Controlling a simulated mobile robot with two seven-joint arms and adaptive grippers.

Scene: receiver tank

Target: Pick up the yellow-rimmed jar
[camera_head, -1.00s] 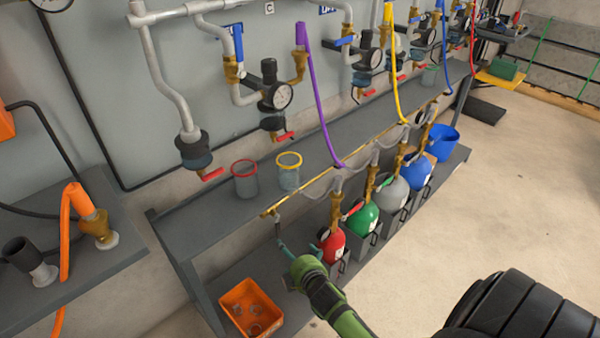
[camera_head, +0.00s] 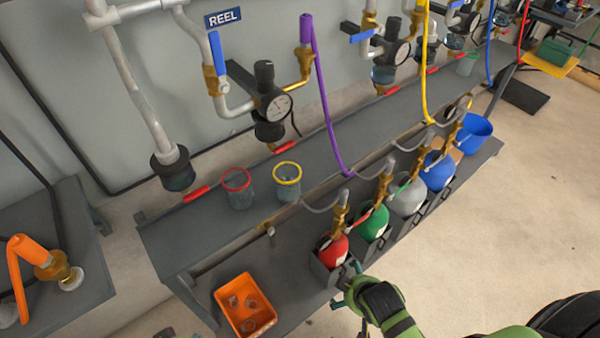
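The yellow-rimmed jar (camera_head: 287,188) is a clear glass jar standing upright on the grey shelf (camera_head: 200,232), right of centre-left. A similar red-rimmed jar (camera_head: 238,194) stands close to its left. My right gripper (camera_head: 346,286), on a green arm from the lower right, is below and right of the jar, in front of the lower shelf near the red bottle. Its teal fingertips look spread, with nothing visible between them. It is well apart from the jar. My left gripper is not recognisable in view.
Pipes and a gauge (camera_head: 275,104) hang above the shelf. A purple hose (camera_head: 326,110) comes down right of the jars. An orange bin (camera_head: 245,305) and several bottles, including a red one (camera_head: 333,250), are on the lower level.

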